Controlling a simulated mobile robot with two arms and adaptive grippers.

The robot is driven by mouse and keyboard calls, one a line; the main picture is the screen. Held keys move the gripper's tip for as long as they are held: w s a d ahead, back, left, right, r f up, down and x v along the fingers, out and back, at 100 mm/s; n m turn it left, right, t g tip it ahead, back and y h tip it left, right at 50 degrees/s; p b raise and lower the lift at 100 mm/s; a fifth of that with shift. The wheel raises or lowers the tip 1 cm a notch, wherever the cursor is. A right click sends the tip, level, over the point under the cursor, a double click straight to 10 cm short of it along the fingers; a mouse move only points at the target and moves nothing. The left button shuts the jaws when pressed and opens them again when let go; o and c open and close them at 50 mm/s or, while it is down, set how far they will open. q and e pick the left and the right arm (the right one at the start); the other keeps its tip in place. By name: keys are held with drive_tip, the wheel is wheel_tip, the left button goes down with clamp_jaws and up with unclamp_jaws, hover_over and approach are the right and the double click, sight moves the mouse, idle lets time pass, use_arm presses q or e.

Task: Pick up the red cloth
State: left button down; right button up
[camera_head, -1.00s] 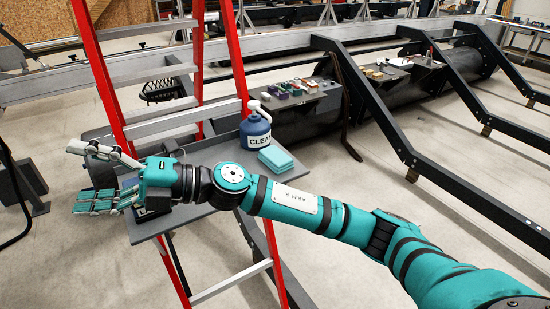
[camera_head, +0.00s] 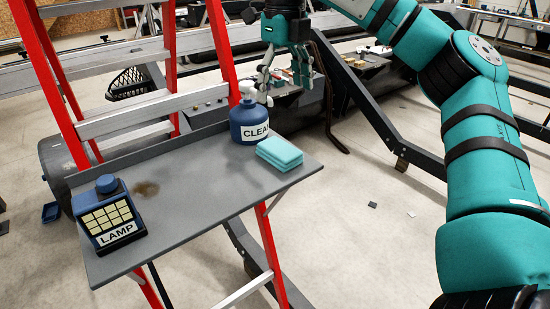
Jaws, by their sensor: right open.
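I see no red cloth in the head view. A folded teal cloth or pad (camera_head: 279,153) lies on the grey ladder platform (camera_head: 200,185), at its right end. My right gripper (camera_head: 283,92) hangs fingers down, open, beyond the platform's back right corner. In the picture it is just above and right of the blue bottle, and nothing shows between its fingers. Its arm comes in from the right. My left gripper is out of view.
A blue bottle (camera_head: 248,123) marked "CLEA" stands behind the teal cloth. A blue box (camera_head: 109,216) marked "LAMP" stands at the platform's left end. The platform's middle is clear apart from a brown stain. Red ladder rails (camera_head: 61,85) rise behind it.

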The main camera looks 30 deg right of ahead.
wheel_tip(320, 180, down, 6)
drive_tip(key=shift+s+d+r+p, duration=0.15)
drive_tip(key=shift+p, duration=0.15)
drive_tip(key=p, duration=0.1)
hover_over(282, 149)
wheel_tip(282, 149, down, 4)
drive_tip(key=shift+s+f, duration=0.1)
wheel_tip(282, 149, down, 5)
drive_tip(key=p, duration=0.2)
drive_tip(key=shift+p, duration=0.3)
drive_tip(key=shift+f, duration=0.15)
drive_tip(key=c, duration=1.2)
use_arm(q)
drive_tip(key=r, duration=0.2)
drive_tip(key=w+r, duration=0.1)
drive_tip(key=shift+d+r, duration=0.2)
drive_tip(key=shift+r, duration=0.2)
use_arm(e)
drive_tip(key=shift+o, duration=0.2)
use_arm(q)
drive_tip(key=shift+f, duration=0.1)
